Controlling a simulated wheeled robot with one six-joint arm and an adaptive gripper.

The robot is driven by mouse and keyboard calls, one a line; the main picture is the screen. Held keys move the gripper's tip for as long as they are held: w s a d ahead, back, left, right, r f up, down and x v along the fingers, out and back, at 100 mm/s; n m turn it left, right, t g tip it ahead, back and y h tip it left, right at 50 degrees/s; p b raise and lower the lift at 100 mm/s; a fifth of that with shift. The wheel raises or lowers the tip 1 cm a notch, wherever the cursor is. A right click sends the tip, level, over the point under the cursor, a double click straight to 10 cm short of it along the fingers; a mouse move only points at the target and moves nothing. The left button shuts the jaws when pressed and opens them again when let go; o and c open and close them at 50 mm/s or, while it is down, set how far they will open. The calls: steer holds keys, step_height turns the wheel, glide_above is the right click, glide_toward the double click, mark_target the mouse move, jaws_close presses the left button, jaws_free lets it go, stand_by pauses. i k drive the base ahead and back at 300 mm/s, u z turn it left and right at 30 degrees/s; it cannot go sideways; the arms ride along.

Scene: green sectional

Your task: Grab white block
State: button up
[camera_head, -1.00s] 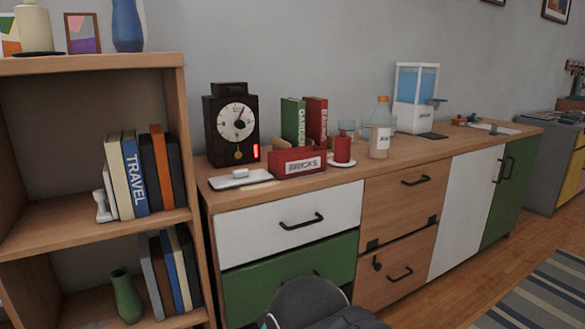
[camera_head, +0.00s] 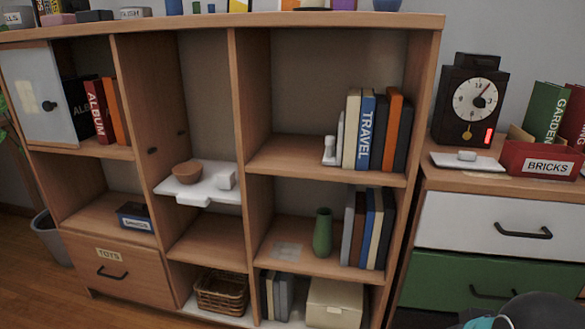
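A small white block (camera_head: 226,179) sits on the right side of a white shelf board in the middle column of the wooden shelf unit. A brown bowl (camera_head: 187,172) stands to its left on the same board. Another small white block-like piece (camera_head: 467,155) lies on a flat white tray (camera_head: 446,162) on the counter at right. I cannot tell which of the two the task means. Dark rounded parts of my arm show at the bottom right. My gripper is not visible.
The shelf unit (camera_head: 240,120) holds books (camera_head: 366,130), a green vase (camera_head: 322,233) and a wicker basket (camera_head: 221,292). Wooden floor (camera_head: 40,280) is clear at lower left.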

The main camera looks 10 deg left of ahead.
mark_target(225, 178)
steer(key=z, duration=2.95)
steer(key=k, duration=2.65)
steer(key=u, duration=1.8)
